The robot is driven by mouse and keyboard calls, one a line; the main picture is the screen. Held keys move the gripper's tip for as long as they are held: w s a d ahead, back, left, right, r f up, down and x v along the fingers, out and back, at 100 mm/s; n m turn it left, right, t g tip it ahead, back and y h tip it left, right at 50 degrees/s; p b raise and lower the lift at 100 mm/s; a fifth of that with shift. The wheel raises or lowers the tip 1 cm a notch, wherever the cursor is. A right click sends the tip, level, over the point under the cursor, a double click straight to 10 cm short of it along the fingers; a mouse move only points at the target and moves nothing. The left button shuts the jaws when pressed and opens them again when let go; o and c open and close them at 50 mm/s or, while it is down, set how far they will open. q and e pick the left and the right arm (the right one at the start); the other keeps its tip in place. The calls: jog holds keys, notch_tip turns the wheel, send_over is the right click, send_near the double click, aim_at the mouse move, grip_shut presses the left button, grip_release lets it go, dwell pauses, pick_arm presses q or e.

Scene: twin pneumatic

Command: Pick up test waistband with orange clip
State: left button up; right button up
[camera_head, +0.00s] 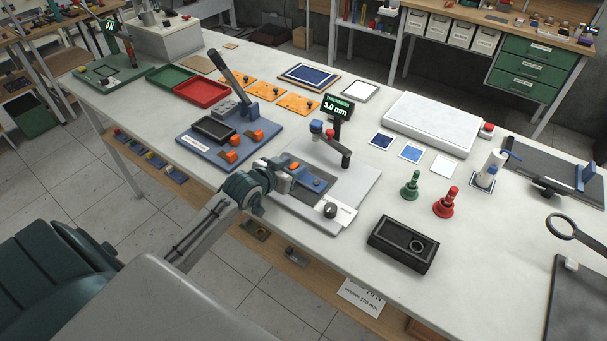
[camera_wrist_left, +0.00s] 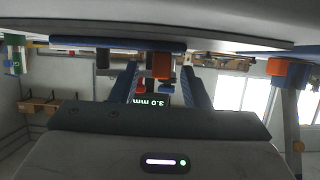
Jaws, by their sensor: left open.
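My left gripper (camera_head: 290,175) reaches over the front of the table, at the near left edge of a grey base plate (camera_head: 350,190). A small orange clip (camera_head: 295,166) with blue parts beside it shows right at the gripper. In the left wrist view, the open blue fingers of my left gripper (camera_wrist_left: 160,88) stand apart with an orange block (camera_wrist_left: 162,66) seen between them; I cannot tell whether they touch it. The waistband itself is hard to make out. My right gripper is not in view.
A thickness gauge display (camera_head: 337,106) reading 3.0 mm stands behind the plate. The blue board (camera_head: 195,140) with a black tray (camera_head: 214,130) is to the left. Green and red stamp-like pieces (camera_head: 445,203) and a black box (camera_head: 402,245) stand to the right.

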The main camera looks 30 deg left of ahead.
pick_arm(q)
jog(key=shift+s, duration=0.1)
grip_shut()
jog(key=shift+r, duration=0.15)
